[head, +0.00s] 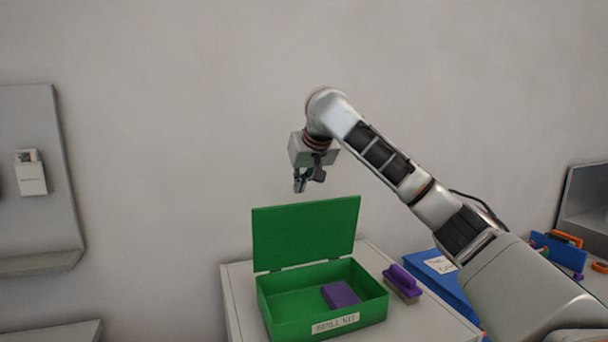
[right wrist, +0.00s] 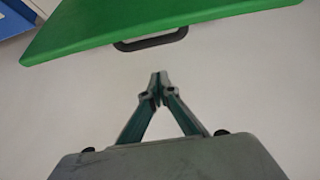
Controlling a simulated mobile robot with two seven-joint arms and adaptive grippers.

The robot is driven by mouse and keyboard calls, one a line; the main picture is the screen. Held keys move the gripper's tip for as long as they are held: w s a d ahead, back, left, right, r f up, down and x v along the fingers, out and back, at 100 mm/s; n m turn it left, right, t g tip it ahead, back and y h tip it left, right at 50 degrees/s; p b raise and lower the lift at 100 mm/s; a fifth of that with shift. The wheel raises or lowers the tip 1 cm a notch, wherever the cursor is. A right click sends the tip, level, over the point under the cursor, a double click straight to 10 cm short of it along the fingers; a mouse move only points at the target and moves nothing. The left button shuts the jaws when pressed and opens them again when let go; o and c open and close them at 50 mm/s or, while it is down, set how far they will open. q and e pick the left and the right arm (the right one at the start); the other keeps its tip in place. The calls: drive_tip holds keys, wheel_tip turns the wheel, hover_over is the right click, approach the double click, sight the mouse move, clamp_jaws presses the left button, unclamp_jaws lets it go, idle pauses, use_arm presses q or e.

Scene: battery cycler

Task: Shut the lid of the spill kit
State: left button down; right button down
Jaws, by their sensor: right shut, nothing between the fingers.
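The green spill kit (head: 283,325) stands on a light cabinet with its lid (head: 305,234) raised, hinged at the back edge. A purple block (head: 341,294) lies inside it. My right gripper (head: 300,186) is above the raised lid, apart from it, with fingers pointing down. In the right wrist view its fingers (right wrist: 158,82) are shut together with nothing between them. The green lid (right wrist: 110,25) crosses the top of that view, with a dark handle (right wrist: 150,42) on its edge, a gap away from the fingertips. My left gripper is not in view.
A purple-handled brush (head: 402,283) lies right of the kit on the cabinet top (head: 240,300). A blue box (head: 437,275) with a white label is farther right. A grey wall panel (head: 35,130) is at the left.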

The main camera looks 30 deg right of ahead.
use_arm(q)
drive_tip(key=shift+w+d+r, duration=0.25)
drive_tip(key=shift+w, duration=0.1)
use_arm(e)
drive_tip(key=s, duration=0.1)
drive_tip(key=s+f, duration=0.1)
drive_tip(key=s, duration=0.1)
drive_tip(key=shift+s+a+f, duration=0.15)
drive_tip(key=shift+a+f, duration=0.25)
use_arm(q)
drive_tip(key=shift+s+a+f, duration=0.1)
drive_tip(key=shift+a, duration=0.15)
